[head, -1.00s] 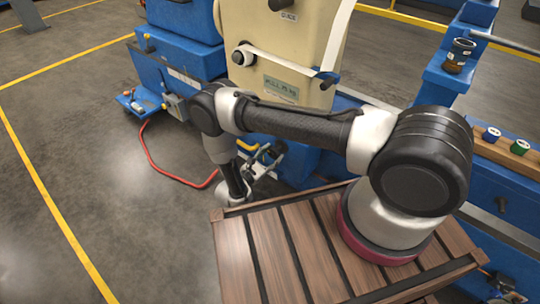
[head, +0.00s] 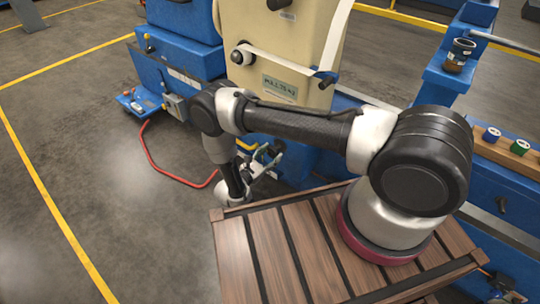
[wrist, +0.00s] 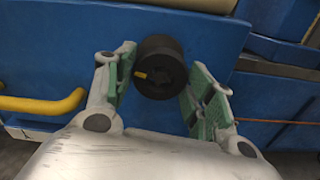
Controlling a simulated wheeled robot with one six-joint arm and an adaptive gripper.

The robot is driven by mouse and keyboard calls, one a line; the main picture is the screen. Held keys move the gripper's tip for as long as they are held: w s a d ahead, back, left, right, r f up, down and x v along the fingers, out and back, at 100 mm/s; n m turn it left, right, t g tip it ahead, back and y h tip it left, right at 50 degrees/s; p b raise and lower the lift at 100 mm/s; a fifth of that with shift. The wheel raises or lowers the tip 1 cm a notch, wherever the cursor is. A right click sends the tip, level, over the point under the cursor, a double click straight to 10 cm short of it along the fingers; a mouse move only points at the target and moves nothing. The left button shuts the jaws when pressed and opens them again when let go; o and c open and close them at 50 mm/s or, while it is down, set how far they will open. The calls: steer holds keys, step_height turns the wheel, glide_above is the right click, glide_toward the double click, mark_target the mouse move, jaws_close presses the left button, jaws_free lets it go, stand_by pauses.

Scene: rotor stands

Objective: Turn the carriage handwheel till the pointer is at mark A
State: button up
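A round black knob or hub (wrist: 160,66) with a small yellow mark on its face sits against a blue machine panel in the wrist view. I take it for the carriage handwheel, but cannot be sure. My gripper (wrist: 158,72) is open, with its green-padded fingers on either side of the knob and gaps visible between. In the head view my gripper (head: 268,160) is low beside the blue machine base, partly hidden by my arm. I cannot make out a pointer or mark A.
A yellow bar (wrist: 45,103) projects left of the gripper in the wrist view. The cream housing (head: 285,45) rises behind my arm. A red hose (head: 165,178) lies on the floor. A wooden slatted platform (head: 235,262) is in front. Open floor lies to the left.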

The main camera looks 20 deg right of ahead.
mark_target(271, 154)
steer(key=o, duration=0.4)
steer(key=shift+v, duration=1.7)
steer(key=m, duration=0.8)
steer(key=shift+m, duration=0.4)
steer(key=m, duration=0.7)
